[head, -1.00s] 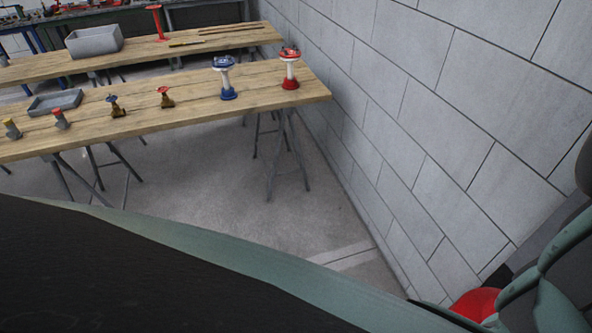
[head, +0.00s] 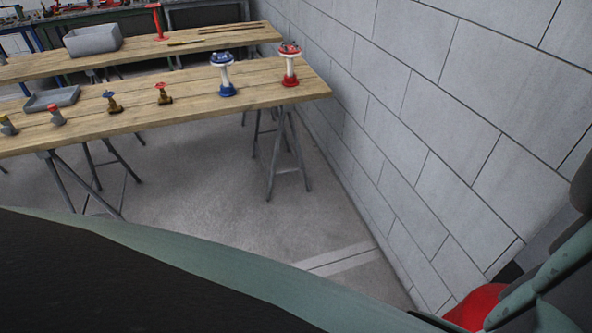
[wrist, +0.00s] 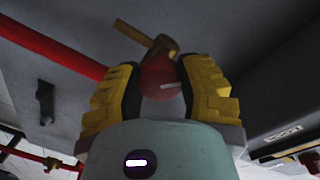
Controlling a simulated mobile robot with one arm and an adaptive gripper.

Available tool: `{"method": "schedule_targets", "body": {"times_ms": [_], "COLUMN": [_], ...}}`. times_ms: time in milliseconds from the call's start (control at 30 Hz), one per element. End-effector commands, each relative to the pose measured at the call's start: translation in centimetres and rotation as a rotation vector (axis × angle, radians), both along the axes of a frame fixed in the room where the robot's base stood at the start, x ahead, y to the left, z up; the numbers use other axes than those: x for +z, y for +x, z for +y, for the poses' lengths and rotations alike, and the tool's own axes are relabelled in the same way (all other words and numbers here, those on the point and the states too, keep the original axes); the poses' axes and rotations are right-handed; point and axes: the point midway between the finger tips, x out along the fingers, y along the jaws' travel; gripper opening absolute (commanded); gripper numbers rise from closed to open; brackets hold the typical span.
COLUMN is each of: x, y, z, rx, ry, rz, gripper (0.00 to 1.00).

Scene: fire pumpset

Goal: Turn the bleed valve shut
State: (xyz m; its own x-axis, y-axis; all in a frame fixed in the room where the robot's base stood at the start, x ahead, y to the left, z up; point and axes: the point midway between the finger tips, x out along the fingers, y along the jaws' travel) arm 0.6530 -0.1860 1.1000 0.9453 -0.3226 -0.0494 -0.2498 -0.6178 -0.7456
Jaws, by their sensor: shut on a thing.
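The bleed valve shows in the wrist view as a round red knob (wrist: 158,73) with a brass-coloured body and stub (wrist: 150,36) beyond it. My gripper (wrist: 160,88) has yellow ridged fingers on both sides of the red knob and is shut on it. A pale mark shows on the knob. The contact faces are partly hidden, and I cannot tell how far the valve is turned. The head view does not clearly show the gripper or this valve.
A red pipe (wrist: 55,48) runs close to the left of my gripper. A dark box-like body (wrist: 285,112) is at the right. In the head view, a wooden table (head: 190,105) holds several valves, beside a grey block wall (head: 430,110). Floor (head: 220,195) is clear before the table.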

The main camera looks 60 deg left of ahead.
Motion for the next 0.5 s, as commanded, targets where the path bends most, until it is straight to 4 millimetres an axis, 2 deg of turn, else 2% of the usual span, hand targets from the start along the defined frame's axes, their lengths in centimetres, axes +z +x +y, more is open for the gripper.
{"method": "schedule_targets", "body": {"times_ms": [33, 500], "x": [-0.73, -0.53], "y": [-0.02, -0.05], "z": [0.06, -0.16], "rx": [0.001, -0.004], "ry": [0.046, 0.474], "rz": [-0.008, -0.132], "gripper": [0.02, 0.02]}}
